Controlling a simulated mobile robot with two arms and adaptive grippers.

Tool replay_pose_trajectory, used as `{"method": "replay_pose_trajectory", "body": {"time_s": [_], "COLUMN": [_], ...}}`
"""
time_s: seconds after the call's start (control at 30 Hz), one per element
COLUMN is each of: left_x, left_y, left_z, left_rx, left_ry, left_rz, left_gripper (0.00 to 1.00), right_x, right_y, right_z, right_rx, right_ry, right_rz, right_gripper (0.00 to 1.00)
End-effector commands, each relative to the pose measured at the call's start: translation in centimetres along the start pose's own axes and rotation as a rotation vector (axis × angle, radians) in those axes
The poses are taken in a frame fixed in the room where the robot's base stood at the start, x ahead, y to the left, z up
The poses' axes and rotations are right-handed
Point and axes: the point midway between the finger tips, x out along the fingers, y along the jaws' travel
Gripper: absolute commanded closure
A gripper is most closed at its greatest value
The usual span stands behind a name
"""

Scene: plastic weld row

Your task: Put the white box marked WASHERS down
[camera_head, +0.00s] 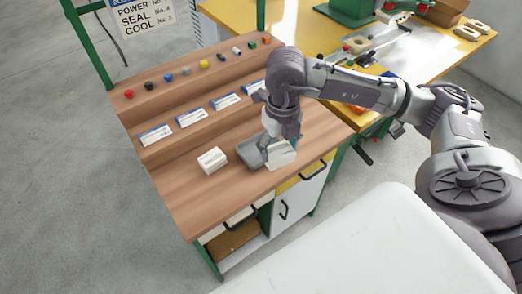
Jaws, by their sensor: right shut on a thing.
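My right gripper (272,143) reaches down from the right over the front of the wooden workbench. It is shut on a white box (281,156), which sits at the right end of a grey tray (247,154). The gripper hides part of the box, and I cannot read any marking on it. I cannot tell whether the box touches the bench top. A second white box (212,160) lies on the bench to the left of the tray, with lettering too small to read. My left gripper is not in view.
The wooden bench (190,191) has stepped shelves with several white-and-blue cards (190,117) and a row of small coloured knobs (168,77). A yellow table (436,60) with a green machine (352,10) stands behind. The bench's front left is clear.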

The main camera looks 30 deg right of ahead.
Motion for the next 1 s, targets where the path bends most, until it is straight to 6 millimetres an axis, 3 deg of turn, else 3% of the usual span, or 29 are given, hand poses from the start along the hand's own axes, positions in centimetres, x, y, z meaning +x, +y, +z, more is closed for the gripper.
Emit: {"method": "replay_pose_trajectory", "body": {"time_s": [0.2, 0.43, 0.67, 1.0], "left_x": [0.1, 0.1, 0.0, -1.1], "left_y": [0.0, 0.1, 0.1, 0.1], "left_z": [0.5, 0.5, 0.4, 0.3], "left_rx": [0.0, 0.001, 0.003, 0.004], "left_ry": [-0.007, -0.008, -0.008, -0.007], "left_rz": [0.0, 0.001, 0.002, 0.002], "left_gripper": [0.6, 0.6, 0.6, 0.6], "right_x": [0.4, 0.6, 0.9, 5.1], "right_y": [-1.9, -3.4, -3.8, -4.3], "right_z": [0.6, 1.0, 1.7, 8.9], "right_rx": [0.688, 1.214, 1.4, 1.406], "right_ry": [-0.004, -0.011, -0.013, -0.013], "right_rz": [-0.004, -0.005, -0.002, -0.003], "right_gripper": [0.68, 0.68, 0.68, 0.68]}}
